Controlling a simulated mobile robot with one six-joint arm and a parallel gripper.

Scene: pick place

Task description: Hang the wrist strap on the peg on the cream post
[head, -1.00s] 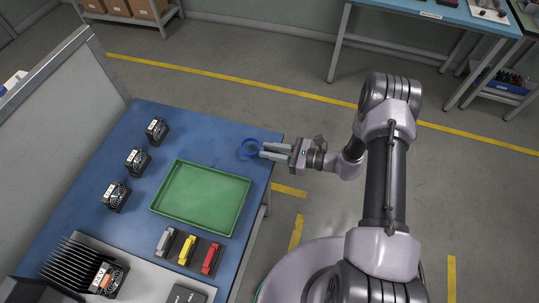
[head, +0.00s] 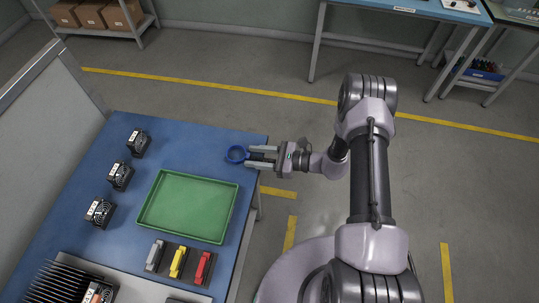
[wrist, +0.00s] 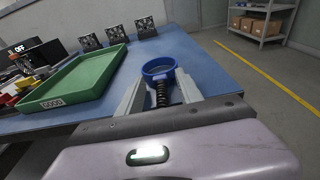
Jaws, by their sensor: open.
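The wrist strap (head: 236,154) is a blue band with a dark coiled cord. It lies at the blue table's far right corner, and its band stands out clearly in the wrist view (wrist: 158,66). My gripper (head: 250,157) is open at the strap's right side. In the wrist view my two fingers (wrist: 160,78) lie either side of the coiled cord (wrist: 161,95), with the band just beyond the tips. No cream post or peg shows in any view.
A green tray (head: 139,220) lies near the strap on the blue table (head: 185,140). Several black fan units (head: 120,176) stand at left. Grey, yellow and red items (head: 178,262) sit in front. A grey panel (head: 50,130) borders the left; open floor lies right.

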